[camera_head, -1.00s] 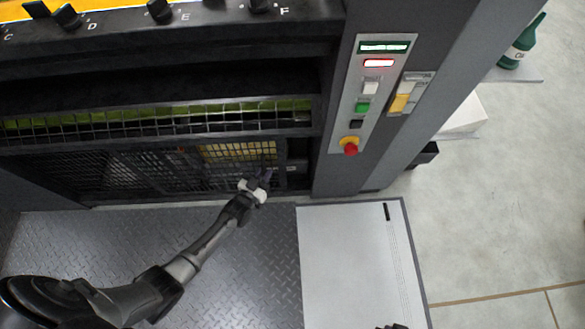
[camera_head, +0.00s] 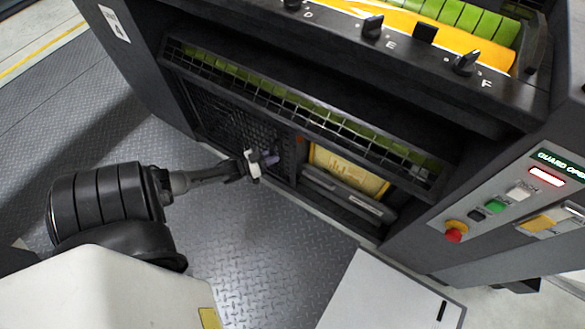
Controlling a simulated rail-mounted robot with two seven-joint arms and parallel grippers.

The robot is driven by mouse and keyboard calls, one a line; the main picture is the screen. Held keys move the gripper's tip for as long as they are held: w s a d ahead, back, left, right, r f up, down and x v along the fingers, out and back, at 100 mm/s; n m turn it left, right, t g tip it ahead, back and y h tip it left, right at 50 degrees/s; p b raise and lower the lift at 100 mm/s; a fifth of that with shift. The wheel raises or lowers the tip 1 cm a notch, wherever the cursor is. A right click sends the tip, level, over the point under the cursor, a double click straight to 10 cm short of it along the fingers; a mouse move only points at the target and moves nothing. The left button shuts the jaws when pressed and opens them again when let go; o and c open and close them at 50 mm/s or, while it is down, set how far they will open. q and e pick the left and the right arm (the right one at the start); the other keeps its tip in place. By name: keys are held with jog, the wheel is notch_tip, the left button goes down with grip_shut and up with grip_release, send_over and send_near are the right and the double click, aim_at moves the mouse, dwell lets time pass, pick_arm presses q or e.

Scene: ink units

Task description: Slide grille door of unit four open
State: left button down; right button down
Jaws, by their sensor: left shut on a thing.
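The grille door (camera_head: 232,124) is a dark mesh panel low in the front of the ink unit, now at the left part of its opening. To its right the opening is uncovered and shows a yellow panel with print (camera_head: 345,172). My left gripper (camera_head: 266,160) is shut on the grille door near its right edge; the exact grip point is small and partly hidden by the gripper. My right gripper is not in view.
A fixed mesh guard (camera_head: 300,108) runs above the opening, with green rollers behind it. A control panel (camera_head: 520,200) with a red stop button (camera_head: 455,232) stands at right. The tread-plate floor (camera_head: 270,265) is clear; a pale plate (camera_head: 385,295) lies front right.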

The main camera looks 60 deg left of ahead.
pick_arm(q)
jog(key=s+a+b, duration=0.1)
jog(key=s+a, duration=0.2)
jog(key=a, duration=0.2)
jog(key=shift+s+a+f, duration=0.1)
jog(key=c, duration=1.1)
grip_release()
jog(key=s+p, duration=0.3)
jog(key=s, duration=1.1)
jog(key=shift+a, duration=0.25)
jog(key=shift+w, duration=0.1)
